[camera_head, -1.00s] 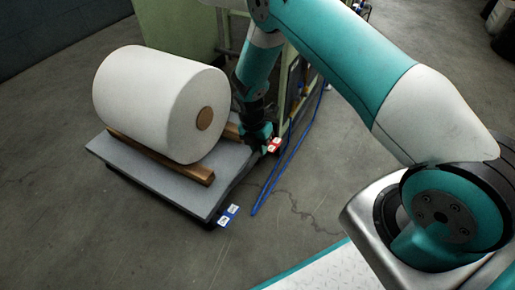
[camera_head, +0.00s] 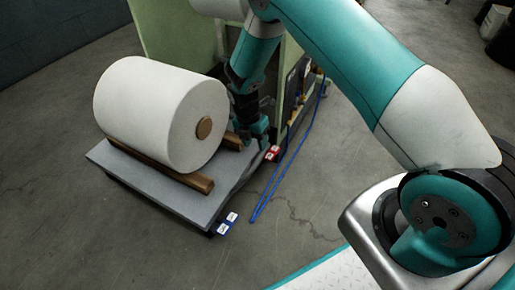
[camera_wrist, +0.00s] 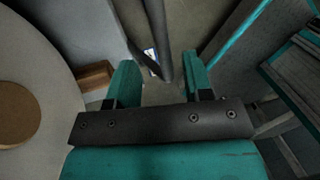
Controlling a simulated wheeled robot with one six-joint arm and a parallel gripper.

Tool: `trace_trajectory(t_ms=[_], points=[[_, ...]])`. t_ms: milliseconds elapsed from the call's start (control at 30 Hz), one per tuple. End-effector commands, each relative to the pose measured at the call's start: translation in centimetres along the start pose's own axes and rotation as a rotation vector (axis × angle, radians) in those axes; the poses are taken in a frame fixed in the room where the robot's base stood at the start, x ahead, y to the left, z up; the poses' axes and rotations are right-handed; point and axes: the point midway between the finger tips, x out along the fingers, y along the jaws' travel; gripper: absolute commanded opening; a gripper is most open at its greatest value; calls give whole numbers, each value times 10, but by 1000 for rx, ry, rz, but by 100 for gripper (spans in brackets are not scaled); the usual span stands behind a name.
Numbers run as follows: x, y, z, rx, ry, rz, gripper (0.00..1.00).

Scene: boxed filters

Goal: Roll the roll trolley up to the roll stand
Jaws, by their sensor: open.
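The roll trolley (camera_head: 150,192) is a low grey platform on the floor at left. It carries a large white roll (camera_head: 150,112) lying on wooden chocks (camera_head: 190,181). The green frame (camera_head: 165,30) behind it appears to be the roll stand. My gripper (camera_head: 258,138) is low at the trolley's right edge, beside the roll. In the wrist view my gripper (camera_wrist: 160,80) has its two teal fingers apart, with a dark round bar (camera_wrist: 155,40) ahead of the gap. I cannot tell whether the bar is the trolley's handle. Nothing is clamped.
A blue hose (camera_head: 290,160) runs along the floor from the stand. The floor in front of the trolley is clear. Bins stand at top right.

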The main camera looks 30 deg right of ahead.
Motion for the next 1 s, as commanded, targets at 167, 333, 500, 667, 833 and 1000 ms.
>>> trace_trajectory(t_ms=[167, 333, 500, 667, 833, 1000], points=[[-53, 0, 1, 1, -2, 3, 46], [-89, 0, 1, 1, -2, 2, 46], [-109, 0, 1, 1, -2, 2, 46], [-114, 0, 1, 0, -1, 0, 46], [-114, 0, 1, 1, -1, 0, 46], [-114, 0, 1, 1, -1, 0, 46]])
